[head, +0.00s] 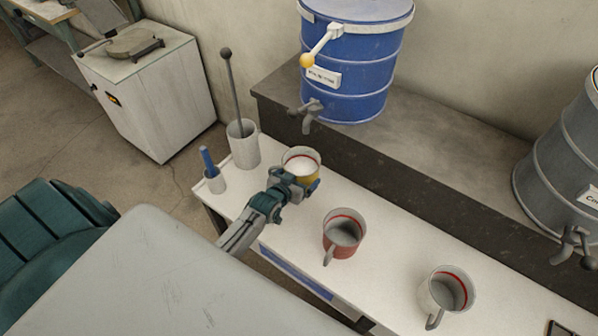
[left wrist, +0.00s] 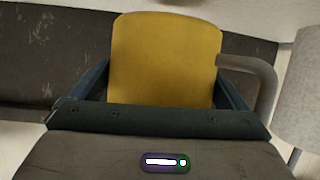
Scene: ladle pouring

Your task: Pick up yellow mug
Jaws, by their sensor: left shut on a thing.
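The yellow mug (head: 302,160) stands upright at the left part of the white table, with a pale inside showing at its top. My left gripper (head: 292,182) is shut on its near side. In the left wrist view the yellow mug (left wrist: 166,60) fills the space between the two dark fingers of my left gripper (left wrist: 160,95), and its grey handle (left wrist: 255,75) sticks out to the right. I cannot tell whether the mug touches the table. My right gripper is not in view.
A red mug (head: 342,236) and a white mug (head: 446,292) stand to the right on the white table (head: 390,255). A pale cylinder (head: 243,146) with a ladle and a small cup (head: 215,181) stand left. A blue drum (head: 352,70) and grey drum (head: 570,150) stand behind.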

